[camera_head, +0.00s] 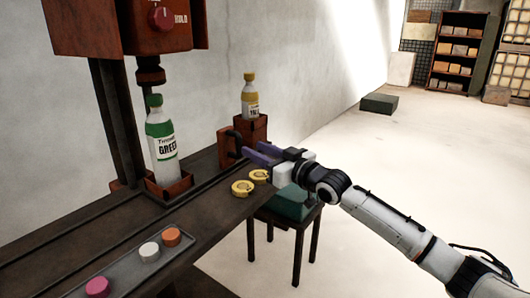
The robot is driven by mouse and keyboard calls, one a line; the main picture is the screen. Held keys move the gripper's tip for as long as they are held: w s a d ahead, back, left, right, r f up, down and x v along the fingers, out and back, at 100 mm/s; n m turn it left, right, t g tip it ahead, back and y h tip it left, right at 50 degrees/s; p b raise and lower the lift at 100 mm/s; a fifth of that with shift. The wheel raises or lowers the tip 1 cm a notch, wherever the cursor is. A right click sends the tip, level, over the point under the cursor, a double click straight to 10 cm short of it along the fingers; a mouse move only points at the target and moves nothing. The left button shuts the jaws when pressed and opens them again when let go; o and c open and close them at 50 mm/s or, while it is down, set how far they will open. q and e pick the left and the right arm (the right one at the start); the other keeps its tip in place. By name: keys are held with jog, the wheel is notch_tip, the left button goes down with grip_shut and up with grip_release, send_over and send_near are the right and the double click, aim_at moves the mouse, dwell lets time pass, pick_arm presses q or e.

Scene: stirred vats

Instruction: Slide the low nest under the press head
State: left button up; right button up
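A low, shallow red-brown nest (168,187) holds a tall green-capped bottle (162,143) upright on the dark bench rail. The bottle stands below the press head (150,73), with its cap close beneath it. My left gripper is out of view.
Two yellow rings (243,188) lie on the bench edge near my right gripper. A grey tray (125,268) with pink, white and orange caps is at the front. A stool (286,215) with a green top stands beside the bench. The floor at right is largely clear.

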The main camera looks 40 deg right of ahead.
jog(key=shift+s+d, duration=0.15)
jog(key=shift+s, duration=0.55)
jog(key=shift+s+d, duration=0.1)
jog(key=shift+s, duration=0.6)
